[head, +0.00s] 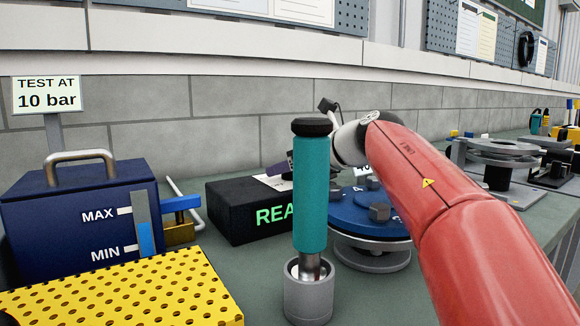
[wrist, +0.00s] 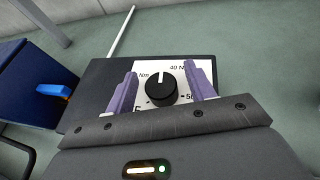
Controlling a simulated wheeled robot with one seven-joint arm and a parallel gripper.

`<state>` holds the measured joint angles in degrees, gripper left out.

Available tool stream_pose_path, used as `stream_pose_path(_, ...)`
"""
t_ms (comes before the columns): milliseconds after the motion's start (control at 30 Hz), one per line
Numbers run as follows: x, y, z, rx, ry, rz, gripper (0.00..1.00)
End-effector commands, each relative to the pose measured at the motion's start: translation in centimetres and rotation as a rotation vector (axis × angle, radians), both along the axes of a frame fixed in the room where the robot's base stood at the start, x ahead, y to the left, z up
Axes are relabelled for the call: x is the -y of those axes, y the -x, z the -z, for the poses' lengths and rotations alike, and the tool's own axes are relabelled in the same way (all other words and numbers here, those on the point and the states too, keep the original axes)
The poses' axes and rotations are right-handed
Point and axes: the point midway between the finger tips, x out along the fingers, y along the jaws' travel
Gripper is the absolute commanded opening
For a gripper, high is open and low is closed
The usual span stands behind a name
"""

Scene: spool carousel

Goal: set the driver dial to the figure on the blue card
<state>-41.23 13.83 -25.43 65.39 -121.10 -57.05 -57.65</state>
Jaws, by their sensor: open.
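The driver dial is a black round knob (wrist: 162,90) with a white pointer line, on a white scale plate (wrist: 196,71) marked "Nm". In the wrist view the line points to the top of the picture, slightly left. Part of "40 N" shows at upper right and "50" at right; other figures are covered. The plate sits on a black box (head: 237,212) with green letters "REA" in the head view. My gripper (wrist: 165,80) is open, one purple finger on each side of the knob; contact is unclear. In the head view the teal handle partly hides it. No blue card is visible.
A teal-handled tool (head: 311,190) stands upright in a grey cup (head: 308,300) in front of the box. A blue carousel (head: 350,213) is at right. A dark blue tank (head: 75,218), a "10 bar" sign (head: 47,95) and a yellow perforated panel (head: 130,295) are left.

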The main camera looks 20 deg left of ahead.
Motion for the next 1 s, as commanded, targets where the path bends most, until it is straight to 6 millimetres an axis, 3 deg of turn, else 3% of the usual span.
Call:
stream_pose_path(67,0.02,0.01,-0.01,0.000,0.000,0.000,0.54)
stream_pose_path(400,0.03,0.03,-0.01,-0.001,0.000,0.000,0.10)
stream_pose_path(567,-0.05,0.13,-0.05,-0.004,0.001,0.022,0.09)
stream_pose_path(1000,-0.06,0.09,0.32,-0.007,0.009,0.350,0.09)
